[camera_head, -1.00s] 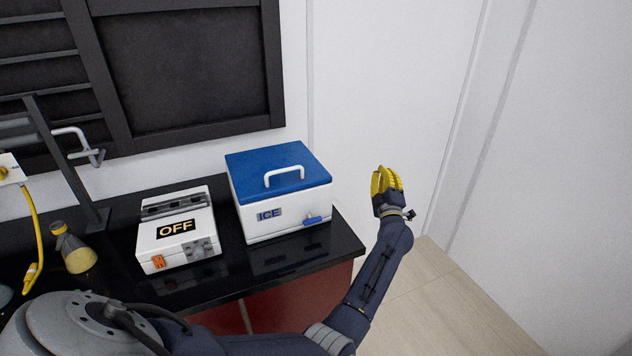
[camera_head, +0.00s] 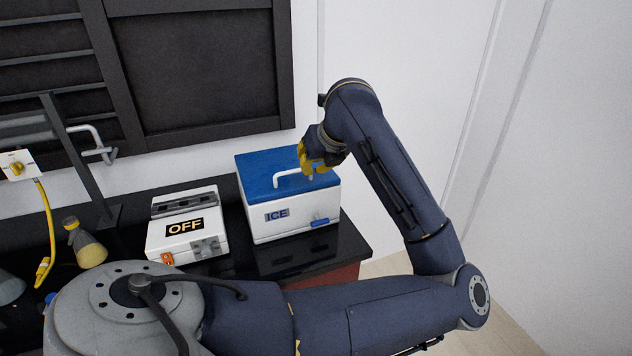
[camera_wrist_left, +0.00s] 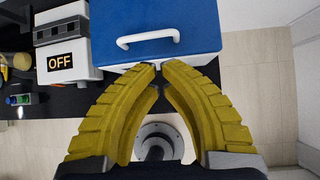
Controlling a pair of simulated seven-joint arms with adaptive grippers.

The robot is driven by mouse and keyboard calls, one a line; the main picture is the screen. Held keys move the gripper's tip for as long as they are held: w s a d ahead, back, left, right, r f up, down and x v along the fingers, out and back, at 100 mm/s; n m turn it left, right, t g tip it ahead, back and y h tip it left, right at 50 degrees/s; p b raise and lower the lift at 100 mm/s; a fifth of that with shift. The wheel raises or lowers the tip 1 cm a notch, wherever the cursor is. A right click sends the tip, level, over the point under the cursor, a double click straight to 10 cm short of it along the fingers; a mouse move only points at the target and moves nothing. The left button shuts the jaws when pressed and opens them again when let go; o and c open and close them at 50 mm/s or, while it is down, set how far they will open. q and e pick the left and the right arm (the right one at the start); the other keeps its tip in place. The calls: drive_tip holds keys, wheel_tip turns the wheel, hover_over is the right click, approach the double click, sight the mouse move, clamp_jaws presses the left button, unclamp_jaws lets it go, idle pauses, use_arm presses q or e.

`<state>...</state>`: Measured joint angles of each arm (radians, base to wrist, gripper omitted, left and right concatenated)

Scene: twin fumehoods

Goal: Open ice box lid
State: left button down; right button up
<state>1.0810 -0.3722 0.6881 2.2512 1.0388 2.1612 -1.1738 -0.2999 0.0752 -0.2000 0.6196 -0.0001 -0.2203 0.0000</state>
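The ice box (camera_head: 290,222) is a white box marked ICE with a blue lid (camera_head: 262,163), which lies shut on top. A white handle (camera_head: 285,180) stands on the lid. My left gripper (camera_head: 308,172), with yellow fingers, is at the right part of the lid and covers the handle's right end in the head view. In the left wrist view, the fingertips (camera_wrist_left: 160,68) meet with nothing visible between them. The handle (camera_wrist_left: 148,39) lies just beyond the tips, and no grip on it shows. My right gripper is not in view.
A white case marked OFF (camera_head: 186,240) stands left of the ice box on the black bench (camera_head: 305,252). A flask (camera_head: 88,250) and a yellow cable (camera_head: 50,225) are further left. The bench ends right of the ice box, with open floor beyond.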

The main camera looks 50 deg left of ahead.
sight(305, 184)
use_arm(q)
drive_tip(key=shift+t, duration=0.3)
drive_tip(key=x, duration=0.6)
drive_tip(key=d+x, duration=0.1)
drive_tip(key=x, duration=0.2)
drive_tip(key=shift+w+a+f, duration=0.1)
drive_tip(key=shift+a+f, duration=0.15)
drive_tip(key=shift+f, duration=0.35)
drive_tip(key=shift+r, duration=0.1)
